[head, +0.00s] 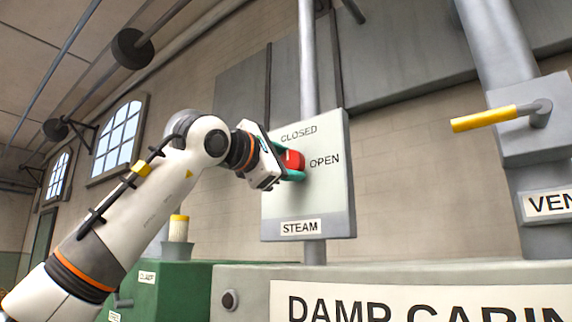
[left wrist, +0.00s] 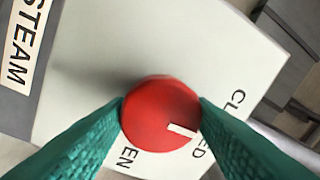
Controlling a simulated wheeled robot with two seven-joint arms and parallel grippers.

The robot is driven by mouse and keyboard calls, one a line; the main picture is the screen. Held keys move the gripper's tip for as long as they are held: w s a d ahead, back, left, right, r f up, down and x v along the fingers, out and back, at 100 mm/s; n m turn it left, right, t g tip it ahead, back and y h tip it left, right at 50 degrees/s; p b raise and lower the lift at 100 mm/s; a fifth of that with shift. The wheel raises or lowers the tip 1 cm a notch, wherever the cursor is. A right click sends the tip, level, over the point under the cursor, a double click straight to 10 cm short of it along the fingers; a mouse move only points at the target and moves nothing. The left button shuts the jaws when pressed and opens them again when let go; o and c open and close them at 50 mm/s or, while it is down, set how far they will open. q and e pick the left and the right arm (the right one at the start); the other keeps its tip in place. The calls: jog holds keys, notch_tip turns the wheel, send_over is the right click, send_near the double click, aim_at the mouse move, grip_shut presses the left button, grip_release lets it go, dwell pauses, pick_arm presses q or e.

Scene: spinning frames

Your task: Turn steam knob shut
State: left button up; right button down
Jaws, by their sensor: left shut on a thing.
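The red round steam knob (head: 294,159) sits on a pale panel (head: 325,205) marked CLOSED, OPEN and STEAM. My left gripper (head: 288,162) is at the panel, its teal fingers shut on the knob. In the left wrist view the knob (left wrist: 157,113) lies between the two fingertips (left wrist: 160,104), one on each side. Its white pointer mark is turned towards the CLOSED label, nearer that word's ED end than its start. The right finger hides the middle of CLOSED, and part of OPEN is hidden too. My right gripper is not in view.
A yellow-handled vent lever (head: 484,119) stands out at the right. The damp cabinet (head: 245,272) is below the panel. A green machine (head: 172,276) with a pale yellow-topped spool (head: 178,229) is at lower left. A grey pipe (head: 307,60) runs above the panel.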

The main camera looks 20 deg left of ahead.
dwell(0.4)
pick_arm(q)
jog(key=o, duration=1)
jog(key=shift+c, duration=0.2)
jog(key=shift+s+a+f, duration=0.1)
jog(key=shift+s, duration=0.15)
jog(key=b+v, duration=0.5)
jog(key=v, duration=0.6)
jog(key=shift+s, duration=0.2)
jog(key=shift+a, duration=0.1)
